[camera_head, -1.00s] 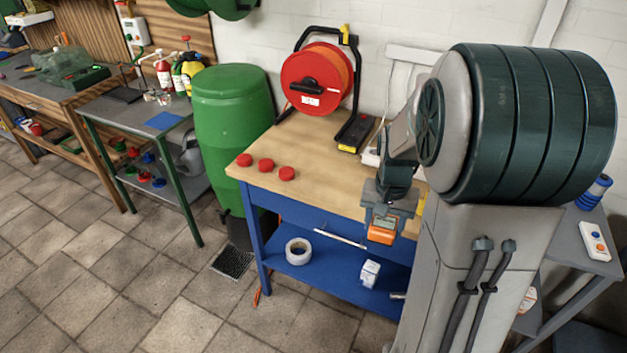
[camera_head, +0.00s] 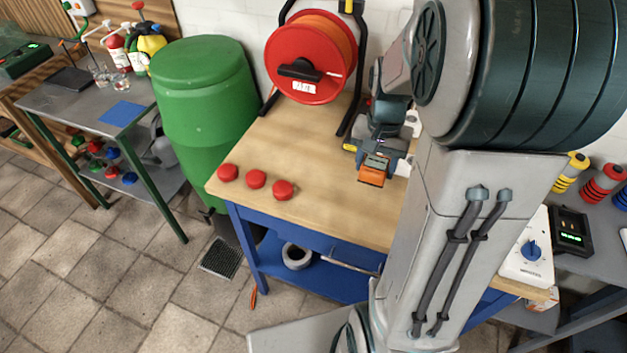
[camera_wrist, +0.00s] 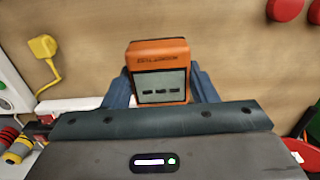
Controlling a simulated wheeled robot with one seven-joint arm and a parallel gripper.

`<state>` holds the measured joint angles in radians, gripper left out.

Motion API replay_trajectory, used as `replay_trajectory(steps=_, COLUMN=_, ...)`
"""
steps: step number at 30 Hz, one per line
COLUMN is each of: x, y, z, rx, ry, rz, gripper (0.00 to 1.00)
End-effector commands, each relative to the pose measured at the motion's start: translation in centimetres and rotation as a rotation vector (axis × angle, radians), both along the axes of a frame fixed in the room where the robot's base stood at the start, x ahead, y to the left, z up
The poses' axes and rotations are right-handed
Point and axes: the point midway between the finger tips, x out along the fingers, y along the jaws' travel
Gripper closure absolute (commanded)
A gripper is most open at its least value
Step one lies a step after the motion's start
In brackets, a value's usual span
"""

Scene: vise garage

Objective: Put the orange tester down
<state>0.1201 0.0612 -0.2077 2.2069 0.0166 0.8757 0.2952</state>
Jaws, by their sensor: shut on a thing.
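The orange tester (camera_head: 373,170) is held in my gripper (camera_head: 377,155) above the wooden top of the blue workbench (camera_head: 300,182). In the wrist view the tester (camera_wrist: 158,56) stands between my two blue fingers (camera_wrist: 165,88), its grey display with dark dashes facing the camera. The gripper is shut on it. Whether the tester's lower end touches the wood cannot be told.
Three red caps (camera_head: 256,179) lie in a row on the bench's left part. A red and orange cable reel (camera_head: 312,55) stands at the back. A yellow plug (camera_wrist: 44,48) lies near the tester. Bare wood lies between the caps and the tester.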

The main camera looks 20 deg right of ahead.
Motion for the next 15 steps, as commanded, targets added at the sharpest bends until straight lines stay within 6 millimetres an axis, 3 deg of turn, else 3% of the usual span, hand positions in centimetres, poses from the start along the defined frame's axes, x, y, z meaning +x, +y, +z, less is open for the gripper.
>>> replay_trajectory(steps=15, x=3.4, y=9.7, z=-5.9, rx=0.000, ry=0.005, rz=0.013, gripper=0.84)
